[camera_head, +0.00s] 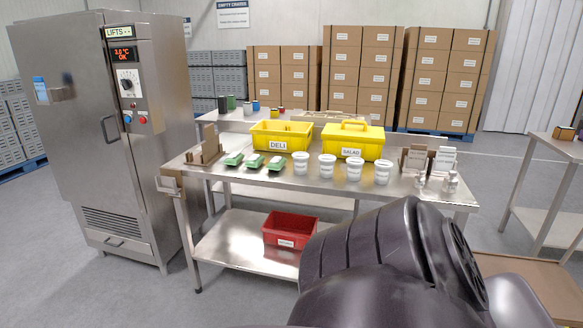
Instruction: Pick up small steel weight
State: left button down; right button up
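Small steel pieces that look like weights stand at the right end of the steel table, one (452,182) near the right corner and another (420,182) just left of it. They are small and shiny, and I cannot tell which is the smaller. They stand in front of a card holder (441,160). A dark link of my own arm fills the lower right foreground and hides part of the table's front and lower shelf. Neither of my grippers shows in the head view.
The steel table (225,172) holds a yellow DELI bin (280,135), a yellow SALAD bin (352,140), white tubs (327,167) and green packs (254,161). A red bin (288,230) sits on the lower shelf. A steel cabinet (80,120) stands left. Another table (558,147) is right.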

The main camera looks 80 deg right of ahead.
aim_at(419, 181)
jog(key=z, duration=3.35)
